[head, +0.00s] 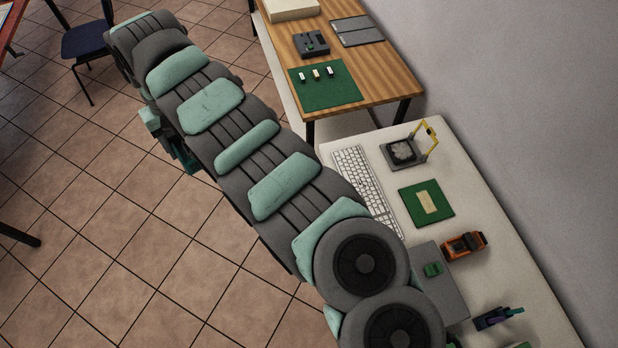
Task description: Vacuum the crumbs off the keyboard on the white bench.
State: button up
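The white keyboard (352,170) lies at the left edge of the white bench (470,190). My arm covers part of its lower left side. Crumbs are too small to make out on it. No vacuum is clearly recognisable; an orange and dark device (464,244) and a dark purple and teal tool (497,318) lie on the bench's right side. My arm reaches from the lower right to the upper left. A small teal and dark part of mine shows beside it over the floor, possibly the gripper; its fingers cannot be made out.
On the bench are a dark device with a raised yellow frame (403,151), a green mat (412,207) and a grey mat (453,287) with a green item (432,269). A wooden table (365,85) adjoins behind. A chair (85,40) stands upper left. The tiled floor is mostly clear.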

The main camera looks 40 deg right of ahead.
jog(key=s+d+f+m+b, duration=0.1)
jog(key=s+d+f, duration=0.4)
jog(key=d, duration=0.4)
jog(key=s+d+f+m+b, duration=0.1)
jog(key=s+d+f, duration=0.2)
jog(key=d+f, duration=0.5)
jog(key=s+d+f+m+b, duration=0.1)
jog(key=s+d+f, duration=0.3)
jog(key=d, duration=0.5)
jog(key=s+d+f+m+b, duration=0.1)
jog(key=s+d+f+b, duration=0.1)
jog(key=s+d+f, duration=0.7)
jog(key=s+d+f+b, duration=0.1)
jog(key=s+d+f, duration=0.5)
jog(key=s, duration=0.4)
jog(key=f+b, duration=0.1)
jog(key=f, duration=0.1)
jog(key=f+b, duration=0.2)
jog(key=a+f+b, duration=0.1)
jog(key=f+b, duration=0.1)
jog(key=shift+s+f, duration=0.15)
jog(key=shift+s, duration=0.05)
jog(key=shift+w+d+b, duration=0.15)
jog(key=shift+w+b, duration=0.05)
jog(key=shift+b, duration=0.3)
